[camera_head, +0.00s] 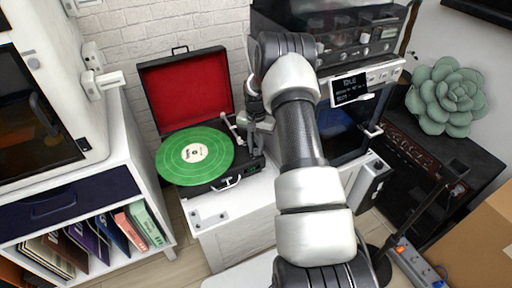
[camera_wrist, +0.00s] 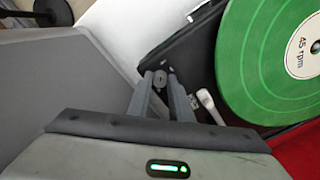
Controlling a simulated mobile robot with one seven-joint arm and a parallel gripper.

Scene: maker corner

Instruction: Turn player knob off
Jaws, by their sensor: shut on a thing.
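The record player (camera_head: 247,166) stands open on a white cabinet, its red-lined lid (camera_head: 188,90) raised. A green record (camera_head: 175,160) lies on it; the record also shows at the upper right of the wrist view (camera_wrist: 252,55). In the wrist view, a small grey round knob (camera_wrist: 160,76) sits at the player's corner between the tips of my gripper (camera_wrist: 161,88). My gripper is shut on this knob. In the head view, my gripper (camera_head: 254,138) is over the player's right side, and the knob is hidden. The white tonearm tip (camera_wrist: 207,101) lies close beside the fingers.
White electronic equipment with a lit display (camera_head: 350,88) stands behind my arm at right. A dark amplifier (camera_head: 438,150) bears a green succulent (camera_head: 446,95). A white shelf with records (camera_head: 160,215) is at left. The cabinet top (camera_head: 215,213) in front of the player is mostly clear.

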